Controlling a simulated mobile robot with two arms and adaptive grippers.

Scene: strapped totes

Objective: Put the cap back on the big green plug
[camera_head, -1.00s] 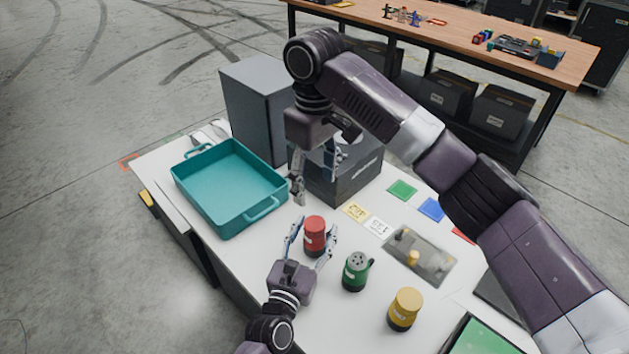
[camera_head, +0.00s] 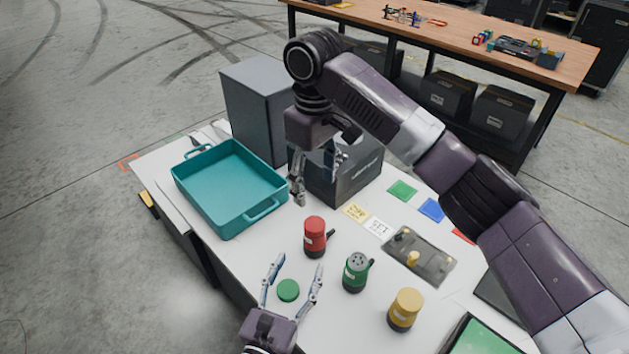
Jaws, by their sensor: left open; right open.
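The big green plug (camera_head: 355,273) stands upright on the white table, its grey top with dark holes uncovered. A round green cap (camera_head: 288,290) lies on the table to the left of the plug. My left gripper (camera_head: 292,270) is open, with its fingers on either side of the cap and apart from it as far as I can see. My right gripper (camera_head: 316,182) is open and empty, above the table between the teal tray and the dark grey box.
A red plug (camera_head: 315,236) stands behind the cap, and a yellow plug (camera_head: 404,310) stands right of the green one. A teal tray (camera_head: 265,209), a dark grey box (camera_head: 352,182) and a grey panel with a yellow peg (camera_head: 436,262) are around. Coloured cards lie behind.

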